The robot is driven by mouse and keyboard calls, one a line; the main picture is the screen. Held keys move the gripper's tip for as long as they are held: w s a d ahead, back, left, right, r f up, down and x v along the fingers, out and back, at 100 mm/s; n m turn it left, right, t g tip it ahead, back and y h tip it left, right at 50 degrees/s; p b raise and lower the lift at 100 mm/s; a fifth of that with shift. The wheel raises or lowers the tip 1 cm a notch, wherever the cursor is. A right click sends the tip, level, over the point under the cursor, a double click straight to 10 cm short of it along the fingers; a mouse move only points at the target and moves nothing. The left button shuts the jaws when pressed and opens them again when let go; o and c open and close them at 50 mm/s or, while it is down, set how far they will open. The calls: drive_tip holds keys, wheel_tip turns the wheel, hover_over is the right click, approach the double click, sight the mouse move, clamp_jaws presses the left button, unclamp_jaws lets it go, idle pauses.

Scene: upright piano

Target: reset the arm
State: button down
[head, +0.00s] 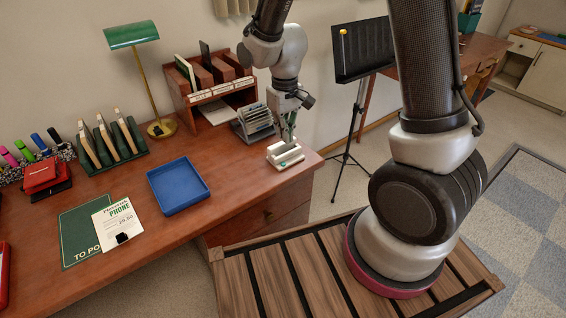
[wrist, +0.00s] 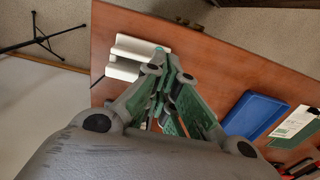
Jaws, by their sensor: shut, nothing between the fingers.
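My gripper (head: 287,136) is at the right end of the desk, close above a small white holder (head: 285,155). In the wrist view its green-padded fingers (wrist: 171,62) come together at the tips, with nothing between them. The white holder shows there just beyond and left of the fingertips (wrist: 130,56). I cannot tell whether the fingers touch the holder. My arm reaches down over the desk from above.
The wooden desk (head: 225,205) holds a blue tray (head: 178,186), a green lamp (head: 131,35), a wooden organizer (head: 193,100) and a grey card rack (head: 253,122) near my gripper. A black music stand (head: 362,50) stands right of the desk.

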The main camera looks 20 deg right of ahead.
drive_tip(key=s+d+r+m+t, duration=0.1)
drive_tip(key=s+d+r+t, duration=0.1)
drive_tip(key=s+d+r, duration=0.5)
drive_tip(key=s+d+r+m+t, duration=0.2)
drive_tip(key=s+d+r, duration=0.6)
drive_tip(key=s+r, duration=0.4)
wheel_tip(320, 180, up, 4)
drive_tip(key=shift+f+m, duration=0.15)
drive_tip(key=shift+m, duration=0.15)
drive_tip(key=shift+a, duration=0.15)
